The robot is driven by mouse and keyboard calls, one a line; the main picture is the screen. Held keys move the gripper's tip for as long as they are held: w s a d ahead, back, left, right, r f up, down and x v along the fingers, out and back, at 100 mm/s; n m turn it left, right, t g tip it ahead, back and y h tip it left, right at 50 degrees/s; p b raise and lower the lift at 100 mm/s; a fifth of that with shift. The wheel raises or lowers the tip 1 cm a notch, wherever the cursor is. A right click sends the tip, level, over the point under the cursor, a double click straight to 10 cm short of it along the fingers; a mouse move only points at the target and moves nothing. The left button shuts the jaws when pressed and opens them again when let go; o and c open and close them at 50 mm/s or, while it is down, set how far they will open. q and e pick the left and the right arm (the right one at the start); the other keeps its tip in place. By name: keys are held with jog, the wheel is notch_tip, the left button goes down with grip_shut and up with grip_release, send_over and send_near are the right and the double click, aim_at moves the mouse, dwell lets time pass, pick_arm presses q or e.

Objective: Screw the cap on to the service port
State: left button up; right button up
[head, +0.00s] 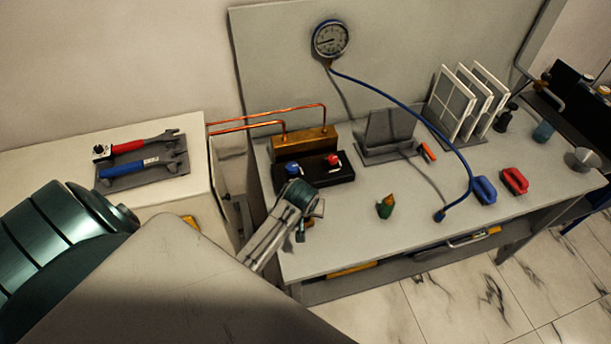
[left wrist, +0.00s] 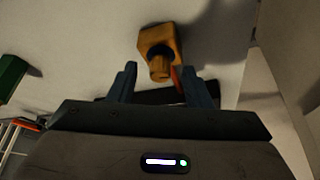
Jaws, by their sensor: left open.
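My left gripper (head: 301,229) hangs over the left front part of the bench, just in front of the black valve base. In the left wrist view its two fingers (left wrist: 158,84) are spread apart, with nothing clamped between them. A brass-coloured block with a round stub (left wrist: 160,68) is ahead of the fingertips, roughly centred between them; I cannot tell whether it is the service port. A thin red edge shows beside the right finger. In the head view a brass block (head: 306,139) with copper pipes stands behind the black base. I cannot make out the cap for certain. My right gripper is not in view.
The black base (head: 322,175) carries a blue knob (head: 292,168) and a red knob (head: 333,160). A gauge (head: 330,39) with a blue hose (head: 425,120) hangs behind. A green item (head: 385,206) stands mid-bench. Blue (head: 484,190) and red (head: 514,181) items lie right.

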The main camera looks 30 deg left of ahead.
pick_arm(q)
jog(key=c, duration=0.4)
grip_shut()
jog(key=shift+c, duration=2)
grip_release()
grip_shut()
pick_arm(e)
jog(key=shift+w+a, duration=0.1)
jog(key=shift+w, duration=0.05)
pick_arm(q)
jog(key=shift+r, duration=0.55)
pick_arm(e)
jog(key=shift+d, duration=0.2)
pick_arm(q)
jog(key=shift+f, duration=0.45)
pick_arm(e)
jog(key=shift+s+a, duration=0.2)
pick_arm(q)
jog(key=shift+f, duration=0.1)
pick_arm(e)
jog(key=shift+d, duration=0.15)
